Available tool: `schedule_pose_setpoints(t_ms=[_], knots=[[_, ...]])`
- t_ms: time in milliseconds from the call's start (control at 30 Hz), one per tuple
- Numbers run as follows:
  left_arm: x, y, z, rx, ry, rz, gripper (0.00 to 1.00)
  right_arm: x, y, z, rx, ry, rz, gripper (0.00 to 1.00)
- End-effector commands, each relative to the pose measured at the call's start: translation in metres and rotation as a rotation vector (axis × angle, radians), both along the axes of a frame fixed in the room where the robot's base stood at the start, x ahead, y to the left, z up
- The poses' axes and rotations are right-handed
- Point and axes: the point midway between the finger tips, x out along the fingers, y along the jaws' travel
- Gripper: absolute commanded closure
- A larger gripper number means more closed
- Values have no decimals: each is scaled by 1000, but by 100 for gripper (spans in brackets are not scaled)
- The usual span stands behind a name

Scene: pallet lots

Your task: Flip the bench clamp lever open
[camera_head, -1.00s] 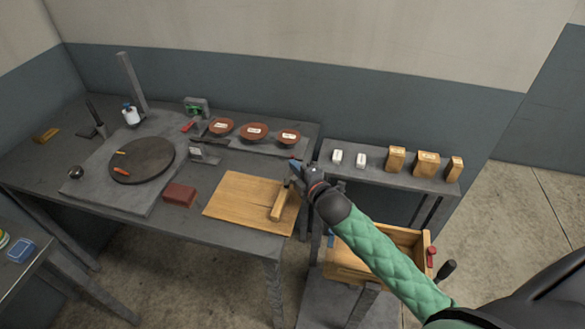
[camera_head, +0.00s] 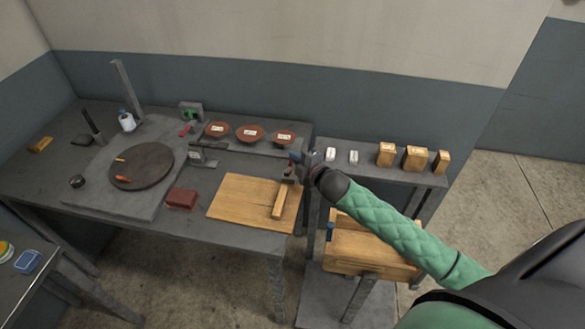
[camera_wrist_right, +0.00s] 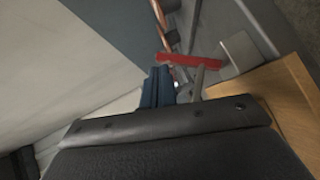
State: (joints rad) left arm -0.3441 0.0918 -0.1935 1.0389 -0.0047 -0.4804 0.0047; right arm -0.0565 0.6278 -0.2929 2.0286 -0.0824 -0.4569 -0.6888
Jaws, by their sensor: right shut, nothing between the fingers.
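My right gripper (camera_head: 294,162) is at the back right corner of the wooden board on the bench, its fingers shut with nothing between them. In the right wrist view its blue fingertips (camera_wrist_right: 160,86) are close together, beside a red bar (camera_wrist_right: 190,60) that looks like the clamp lever. The bar lies crosswise above a grey upright piece; I cannot tell whether the fingers touch it. In the head view a small grey metal part (camera_head: 288,174), perhaps the clamp, shows just below the gripper, mostly hidden by the hand. My left gripper is out of view.
The wooden board (camera_head: 235,200) carries a wooden strip (camera_head: 279,204). Several reddish dishes (camera_head: 250,134) stand behind it. A dark red block (camera_head: 181,199) and a round dark plate (camera_head: 141,166) are to the left. A side shelf (camera_head: 372,170) holds small blocks.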

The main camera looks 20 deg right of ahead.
Motion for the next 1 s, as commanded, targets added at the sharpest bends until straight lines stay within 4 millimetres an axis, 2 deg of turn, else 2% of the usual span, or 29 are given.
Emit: schedule_pose_setpoints(t_ms=[400, 1000], knots=[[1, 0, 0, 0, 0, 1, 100, 13, -9, -4, -2, 0, -1, 100], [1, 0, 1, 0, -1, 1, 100, 16, -11, -6, -2, 1, -2, 100]])
